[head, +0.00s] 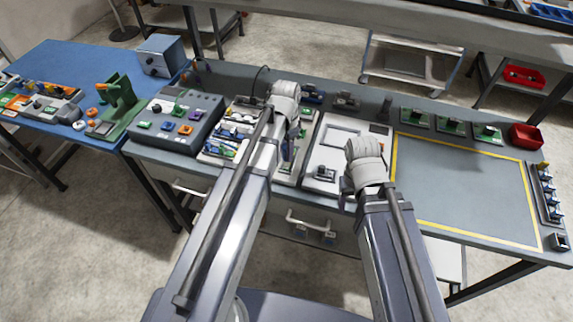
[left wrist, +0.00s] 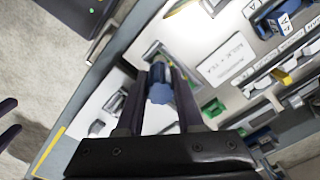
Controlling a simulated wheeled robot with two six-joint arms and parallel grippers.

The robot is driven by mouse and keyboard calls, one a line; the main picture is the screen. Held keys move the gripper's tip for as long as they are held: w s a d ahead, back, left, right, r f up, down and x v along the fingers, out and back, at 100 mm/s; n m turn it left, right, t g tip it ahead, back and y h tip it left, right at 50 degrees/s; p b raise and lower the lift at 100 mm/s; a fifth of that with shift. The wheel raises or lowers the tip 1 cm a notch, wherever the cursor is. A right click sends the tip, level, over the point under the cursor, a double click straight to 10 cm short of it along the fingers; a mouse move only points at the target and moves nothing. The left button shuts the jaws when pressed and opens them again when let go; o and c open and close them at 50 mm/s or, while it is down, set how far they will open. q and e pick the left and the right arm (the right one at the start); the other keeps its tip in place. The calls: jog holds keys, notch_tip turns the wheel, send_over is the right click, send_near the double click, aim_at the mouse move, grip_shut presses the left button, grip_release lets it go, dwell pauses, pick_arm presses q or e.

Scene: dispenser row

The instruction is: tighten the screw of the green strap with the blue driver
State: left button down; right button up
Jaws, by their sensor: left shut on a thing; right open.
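My left gripper (left wrist: 158,88) is shut on a blue piece, which looks like the handle of the blue driver (left wrist: 160,93). In the head view my left gripper (head: 287,150) hangs over the middle of the bench, partly hidden by its own arm. In the left wrist view a small green piece (left wrist: 213,108) lies on the pale panel just right of the fingers; I cannot tell whether it is the green strap. The screw cannot be made out. My right gripper (head: 349,187) is open near the white panel, its fingers mostly hidden by its wrist.
A grey box (head: 172,122) with coloured pieces stands left of the middle panel. The white panel (head: 335,155) lies between the arms. A yellow-outlined area (head: 465,190) at the right is clear. A red bin (head: 525,136) sits at the back right.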

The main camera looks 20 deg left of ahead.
pick_arm(q)
jog(key=shift+r+p, duration=0.3)
jog(key=shift+r, duration=0.25)
notch_tip(320, 180, up, 5)
jog(key=p, duration=0.4)
jog(key=shift+f+p, duration=0.15)
jog(key=shift+p, duration=0.2)
jog(key=shift+f, duration=0.1)
